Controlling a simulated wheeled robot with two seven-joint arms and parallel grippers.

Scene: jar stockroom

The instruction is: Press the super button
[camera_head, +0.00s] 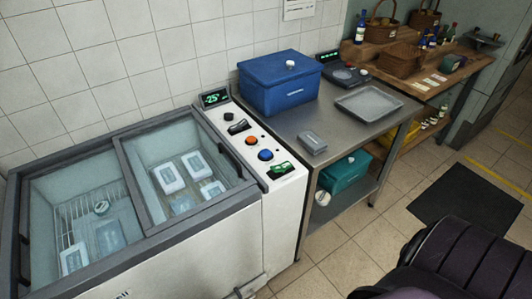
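A white chest freezer (177,252) with glass sliding lids stands at the left. Its control panel (231,145) is a sloped strip along the right end. The panel has a green-lit display (215,98), a small black knob (228,115), a black switch (239,127), an orange button (251,140), a blue button (265,155) and a green rocker switch (281,169). No label on these is readable, so I cannot tell which one is the super button. Nothing touches the panel. Neither of my grippers is in view.
A steel table (293,119) stands right beside the panel. It holds a blue cooler box (280,88), a small grey box (312,142), a scale (345,75) and a grey tray (369,103). A dark mat (462,193) lies on the tiled floor. The floor before the table looks clear.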

